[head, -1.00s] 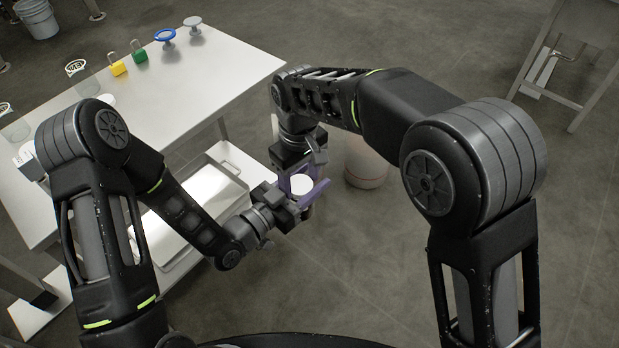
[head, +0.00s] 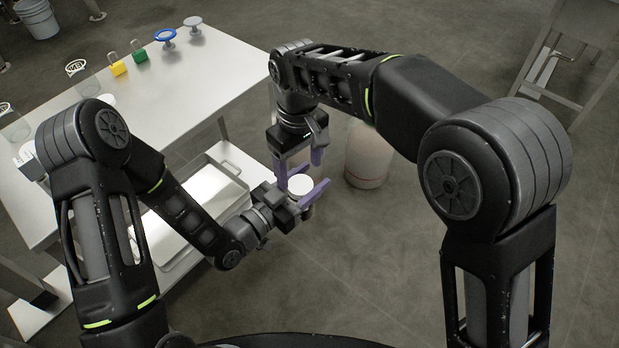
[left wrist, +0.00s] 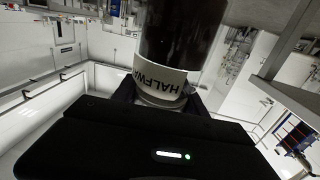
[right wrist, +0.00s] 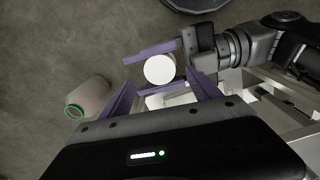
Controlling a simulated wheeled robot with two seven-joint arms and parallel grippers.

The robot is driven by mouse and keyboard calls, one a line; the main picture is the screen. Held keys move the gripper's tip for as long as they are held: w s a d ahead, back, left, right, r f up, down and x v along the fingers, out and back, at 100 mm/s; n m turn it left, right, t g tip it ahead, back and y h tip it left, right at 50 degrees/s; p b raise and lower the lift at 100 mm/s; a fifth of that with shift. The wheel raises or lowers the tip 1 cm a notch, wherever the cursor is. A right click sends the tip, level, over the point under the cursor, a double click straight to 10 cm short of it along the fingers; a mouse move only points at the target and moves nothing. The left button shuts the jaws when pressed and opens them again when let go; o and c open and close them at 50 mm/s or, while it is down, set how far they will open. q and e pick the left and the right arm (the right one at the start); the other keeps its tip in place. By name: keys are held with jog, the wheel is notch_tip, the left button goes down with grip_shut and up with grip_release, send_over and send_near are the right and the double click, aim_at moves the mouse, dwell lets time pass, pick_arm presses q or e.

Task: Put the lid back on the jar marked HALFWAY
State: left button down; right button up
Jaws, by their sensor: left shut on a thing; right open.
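My left gripper (head: 303,190) is shut on the jar marked HALFWAY, with dark contents; its white label (left wrist: 160,78) shows in the left wrist view. A white round lid (head: 300,184) covers the jar's top in the head view. It also shows as a plain white disc (right wrist: 160,69) between my left fingers in the right wrist view. I cannot tell whether it sits fully down. My right gripper (head: 299,165) is open and empty just above the lid, its fingers apart on either side and seemingly not touching it.
The steel table (head: 190,85) at left holds glass jars (head: 84,77), a white round piece (head: 107,100), yellow (head: 118,68) and green padlocks (head: 139,56), and blue (head: 166,36) and grey (head: 193,22) wheel-shaped pieces. A pale container (head: 368,160) stands on the floor.

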aim_at(300, 184)
jog(key=shift+r, duration=0.1)
jog(key=shift+c, duration=0.7)
notch_tip(300, 184, up, 3)
jog(key=shift+r+n, duration=0.15)
jog(key=shift+n, duration=0.75)
jog(key=shift+c, duration=0.6)
jog(key=shift+f, duration=4.05)
jog(key=shift+c, duration=0.3)
